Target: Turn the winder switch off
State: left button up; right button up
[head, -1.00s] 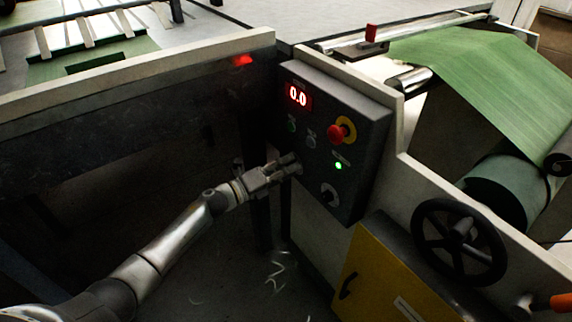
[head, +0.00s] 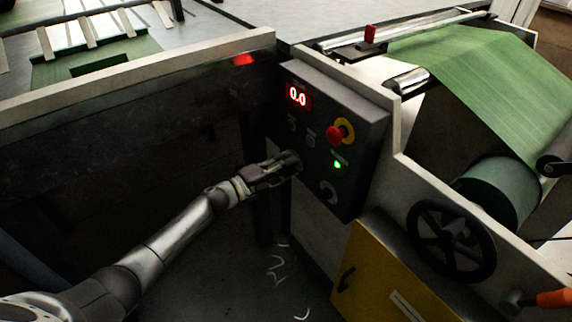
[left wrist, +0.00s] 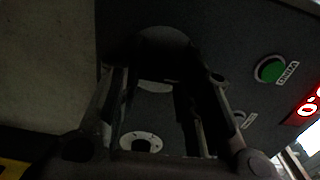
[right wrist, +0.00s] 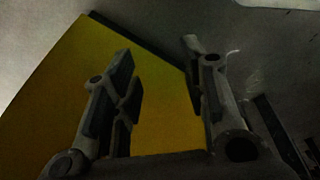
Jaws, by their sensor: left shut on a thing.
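The control panel (head: 353,112) on the machine's side carries a lit display reading 0.0, a red emergency knob on yellow (head: 340,132) and a lit green lamp (head: 337,164). My left gripper (head: 291,162) is at the panel's lower left. In the left wrist view its fingers (left wrist: 165,95) are shut on a dark round knob (left wrist: 162,45), which seems to be the winder switch; no label for it is readable. In the head view the gripper hides this knob. A separate dial (head: 328,193) sits lower right, also in the left wrist view (left wrist: 140,142). My right gripper (right wrist: 165,100) is open and empty.
A yellow box (head: 378,268) and a black handwheel (head: 452,240) are below and right of the panel. Green sheet (head: 490,85) runs over rollers at right. A long dark side wall (head: 130,125) stands left of the panel. Floor shows below my left arm.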

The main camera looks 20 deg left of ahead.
pick_arm(q)
jog(key=o, duration=1)
jog(key=v, duration=1.2)
jog(key=shift+a, duration=0.1)
